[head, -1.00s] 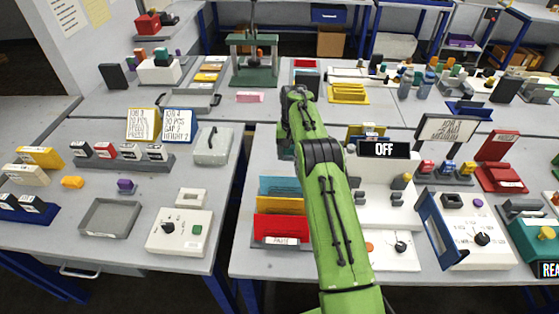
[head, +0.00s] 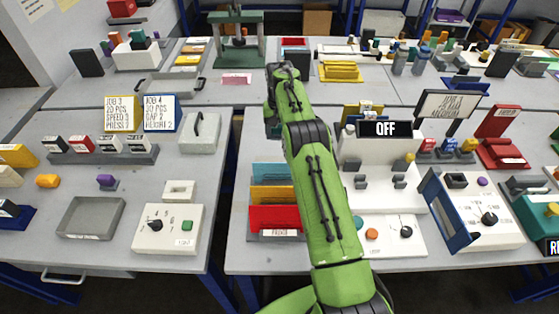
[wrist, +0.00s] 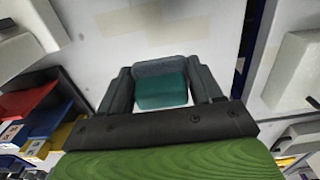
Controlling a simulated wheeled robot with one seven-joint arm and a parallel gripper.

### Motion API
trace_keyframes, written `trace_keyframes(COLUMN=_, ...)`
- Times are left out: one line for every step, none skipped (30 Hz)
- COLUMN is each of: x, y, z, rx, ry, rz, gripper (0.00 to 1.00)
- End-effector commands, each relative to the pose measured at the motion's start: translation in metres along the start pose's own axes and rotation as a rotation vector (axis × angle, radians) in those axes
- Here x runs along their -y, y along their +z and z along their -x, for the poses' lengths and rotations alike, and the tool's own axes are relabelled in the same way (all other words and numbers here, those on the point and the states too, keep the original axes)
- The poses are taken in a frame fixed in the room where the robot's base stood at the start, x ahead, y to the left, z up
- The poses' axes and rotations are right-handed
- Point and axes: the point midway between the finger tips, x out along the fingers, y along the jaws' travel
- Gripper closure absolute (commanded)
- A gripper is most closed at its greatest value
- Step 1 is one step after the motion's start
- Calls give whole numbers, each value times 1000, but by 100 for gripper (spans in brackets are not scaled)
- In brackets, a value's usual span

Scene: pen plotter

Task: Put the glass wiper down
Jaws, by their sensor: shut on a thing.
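In the wrist view my gripper (wrist: 162,92) has its two dark grey fingers on either side of a teal block with a grey far edge, which I take to be the glass wiper (wrist: 162,93). The fingers are shut on it. A pale flat surface lies beyond it, and I cannot tell whether the wiper touches that surface. In the head view my green arm reaches over the front right table, and its dark wrist end is near the gap between the tables. The fingers and wiper are hidden there.
Red, yellow and blue bins (head: 274,218) stand left of my arm, also at the wrist view's left. A white machine with an OFF sign (head: 379,129) stands to the right. A grey tray (head: 62,218) and a white dial box (head: 168,229) are on the left table.

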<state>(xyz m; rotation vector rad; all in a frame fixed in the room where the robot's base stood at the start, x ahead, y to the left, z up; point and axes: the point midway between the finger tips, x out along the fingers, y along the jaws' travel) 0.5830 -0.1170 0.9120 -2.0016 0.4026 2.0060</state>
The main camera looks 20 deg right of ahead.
Motion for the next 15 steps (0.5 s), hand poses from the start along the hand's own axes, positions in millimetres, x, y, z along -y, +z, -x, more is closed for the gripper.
trace_keyframes(x=0, y=0, z=-1, rx=-1, ry=0, rz=0, gripper=64)
trace_keyframes(x=0, y=0, z=-1, rx=-1, ry=0, rz=0, gripper=64)
trace_keyframes(x=0, y=0, z=0, rx=-1, ry=0, rz=0, gripper=64)
trace_keyframes(x=0, y=0, z=0, rx=-1, ry=0, rz=0, gripper=64)
trace_keyframes(x=0, y=0, z=0, rx=-2, ry=0, rz=0, gripper=64)
trace_keyframes(x=0, y=0, z=0, rx=-1, ry=0, rz=0, gripper=64)
trace_keyframes(x=0, y=0, z=1, rx=-1, ry=0, rz=0, gripper=64)
trace_keyframes(x=0, y=0, z=0, rx=-1, ry=0, rz=0, gripper=64)
trace_keyframes(x=0, y=0, z=0, rx=-1, ry=0, rz=0, gripper=64)
trace_keyframes(x=0, y=0, z=-2, rx=0, ry=0, rz=0, gripper=64)
trace_keyframes(x=0, y=0, z=-6, rx=1, ry=0, rz=0, gripper=64)
trace_keyframes(x=0, y=0, z=-13, rx=1, ry=0, rz=1, gripper=64)
trace_keyframes(x=0, y=0, z=-20, rx=1, ry=1, rz=1, gripper=64)
trace_keyframes(x=0, y=1, z=-28, rx=3, ry=1, rz=1, gripper=64)
trace_keyframes(x=0, y=0, z=-38, rx=3, ry=1, rz=1, gripper=64)
